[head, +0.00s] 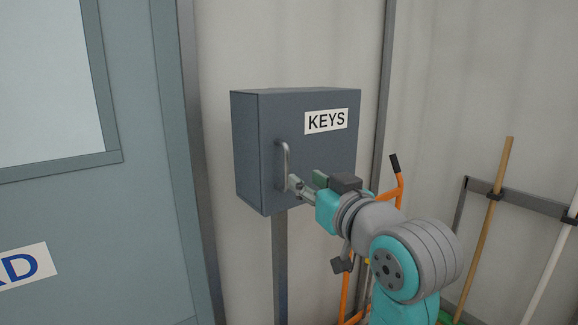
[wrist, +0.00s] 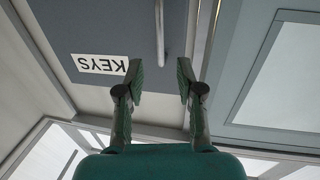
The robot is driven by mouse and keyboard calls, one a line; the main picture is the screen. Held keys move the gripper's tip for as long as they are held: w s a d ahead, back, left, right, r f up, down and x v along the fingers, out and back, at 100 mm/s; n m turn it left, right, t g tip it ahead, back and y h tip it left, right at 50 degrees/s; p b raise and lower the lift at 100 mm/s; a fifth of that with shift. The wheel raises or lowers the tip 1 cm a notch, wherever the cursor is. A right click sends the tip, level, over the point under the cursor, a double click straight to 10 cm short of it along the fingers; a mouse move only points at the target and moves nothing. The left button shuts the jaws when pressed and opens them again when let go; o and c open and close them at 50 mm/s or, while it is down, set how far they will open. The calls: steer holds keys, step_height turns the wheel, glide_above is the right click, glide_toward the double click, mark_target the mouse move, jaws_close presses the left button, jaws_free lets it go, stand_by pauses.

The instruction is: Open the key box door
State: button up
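The grey key box (head: 325,160) hangs on a post, with a white KEYS label (head: 326,121) on its front. Its door looks shut. A vertical metal bar handle (head: 286,165) is on the left part of the door. My gripper (head: 306,184) is at the handle's lower end, just to its right in the head view. In the wrist view, the door shows upside down with the handle (wrist: 162,28) lined up with the gap between the fingers (wrist: 162,74). The fingers are spread and hold nothing. I cannot tell if a finger touches the handle.
A teal door (head: 80,215) with a window and its frame stand left of the box. An orange hand-truck frame (head: 397,190) stands behind my arm. A rack (head: 525,200) with a wooden-handled tool (head: 490,215) is at the right. The wall (head: 290,45) above the box is bare.

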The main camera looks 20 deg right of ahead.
mark_target(288, 167)
steer(key=w, duration=0.6)
steer(key=w+a, duration=0.1)
steer(key=w, duration=0.2)
steer(key=shift+w+a, duration=0.1)
steer(key=shift+w, duration=0.2)
jaws_close()
